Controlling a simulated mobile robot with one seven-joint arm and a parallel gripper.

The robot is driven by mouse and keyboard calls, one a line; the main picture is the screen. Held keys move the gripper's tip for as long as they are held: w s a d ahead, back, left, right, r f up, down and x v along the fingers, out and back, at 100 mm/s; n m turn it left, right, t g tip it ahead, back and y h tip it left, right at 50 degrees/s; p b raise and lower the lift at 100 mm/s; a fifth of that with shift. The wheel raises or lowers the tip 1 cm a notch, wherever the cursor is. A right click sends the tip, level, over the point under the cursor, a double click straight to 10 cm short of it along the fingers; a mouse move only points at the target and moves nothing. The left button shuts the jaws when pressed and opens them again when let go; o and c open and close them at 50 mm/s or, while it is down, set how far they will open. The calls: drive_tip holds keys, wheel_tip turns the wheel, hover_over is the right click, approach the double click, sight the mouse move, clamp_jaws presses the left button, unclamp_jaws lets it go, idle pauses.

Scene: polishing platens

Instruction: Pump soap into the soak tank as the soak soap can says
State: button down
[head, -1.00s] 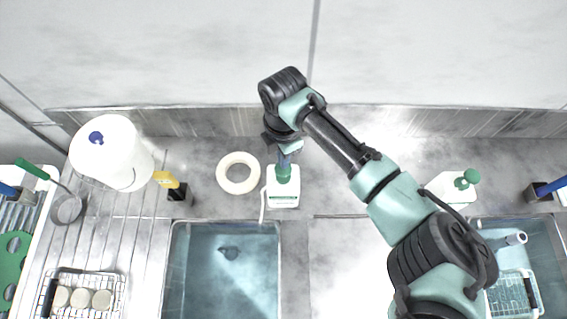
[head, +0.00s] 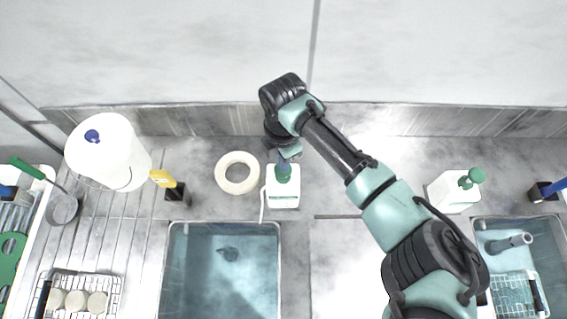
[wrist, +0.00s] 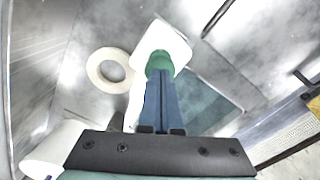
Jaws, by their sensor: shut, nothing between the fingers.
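A white soap can with a green pump head (head: 283,172) stands on the steel counter (head: 330,195) behind the left tank. Its pale spout (head: 263,204) bends down toward that tank's back edge. My gripper (head: 284,163) is right over the pump head; in the wrist view its two blue fingers (wrist: 160,85) are together, with their tips at the green cap (wrist: 159,63). I cannot tell whether they press it. The left tank (head: 222,270) holds bluish water and a dark drain fitting. No writing on the can is readable.
A white ring (head: 237,172) lies left of the can. A large white container (head: 105,152) and a yellow-headed item (head: 165,180) stand further left. A second white can with green cap (head: 455,190) stands near the right tank (head: 540,250).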

drive_tip(key=shift+s+f, duration=0.1)
drive_tip(key=shift+f, duration=0.35)
drive_tip(key=shift+r, duration=0.2)
drive_tip(key=shift+r+p, duration=1.3)
drive_tip(key=shift+r, duration=0.2)
drive_tip(key=shift+f, duration=0.15)
drive_tip(key=shift+f+b, duration=1.15)
drive_tip(key=shift+f, duration=0.3)
drive_tip(key=shift+r, duration=0.1)
drive_tip(key=shift+r+p, duration=1.45)
drive_tip(key=shift+r, duration=0.1)
